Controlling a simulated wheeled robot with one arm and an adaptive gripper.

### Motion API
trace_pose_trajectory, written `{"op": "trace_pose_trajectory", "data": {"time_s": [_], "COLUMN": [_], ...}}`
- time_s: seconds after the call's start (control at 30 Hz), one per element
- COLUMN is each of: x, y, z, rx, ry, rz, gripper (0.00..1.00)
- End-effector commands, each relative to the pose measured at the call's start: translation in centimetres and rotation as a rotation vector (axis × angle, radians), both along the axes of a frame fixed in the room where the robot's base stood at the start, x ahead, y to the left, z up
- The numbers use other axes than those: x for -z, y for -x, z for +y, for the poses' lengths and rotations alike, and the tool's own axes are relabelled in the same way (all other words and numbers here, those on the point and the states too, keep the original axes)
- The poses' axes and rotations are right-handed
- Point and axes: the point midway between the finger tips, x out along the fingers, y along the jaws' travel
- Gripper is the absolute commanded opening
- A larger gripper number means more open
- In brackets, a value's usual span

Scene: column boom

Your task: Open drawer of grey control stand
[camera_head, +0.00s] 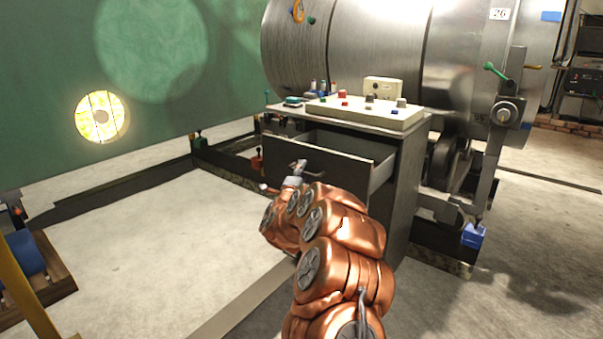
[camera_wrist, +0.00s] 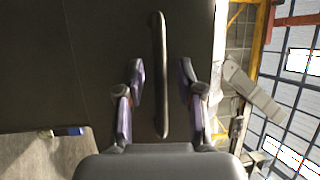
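The grey control stand (camera_head: 403,185) stands right of centre in the head view, with its top drawer (camera_head: 340,167) partly pulled out. The drawer's inside and right side panel show. My gripper (camera_head: 296,172) is in front of the drawer front, and my arm hides part of the stand below. In the wrist view, the long dark drawer handle (camera_wrist: 160,75) runs between the two fingers of my gripper (camera_wrist: 162,82). The fingers are apart, with a visible gap on each side of the handle. I see no finger contact with it.
A control panel (camera_head: 367,115) with buttons and a small cream box (camera_head: 383,88) sits on the stand's top. A large metal drum (camera_head: 350,45) is behind it. A blue block (camera_head: 473,235) is at right. Pale floor (camera_head: 150,240) at left is clear.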

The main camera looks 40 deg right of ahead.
Motion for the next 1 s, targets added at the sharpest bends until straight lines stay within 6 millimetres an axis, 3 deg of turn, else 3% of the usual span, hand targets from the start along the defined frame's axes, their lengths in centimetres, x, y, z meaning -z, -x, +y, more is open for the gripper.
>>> {"op": "trace_pose_trajectory", "data": {"time_s": [0.27, 1.0], "x": [0.2, 1.8], "y": [0.7, 6.3], "z": [0.8, 7.7], "rx": [0.001, -0.003], "ry": [-0.001, -0.002], "rz": [-0.001, 0.002], "gripper": [0.37, 0.37]}}
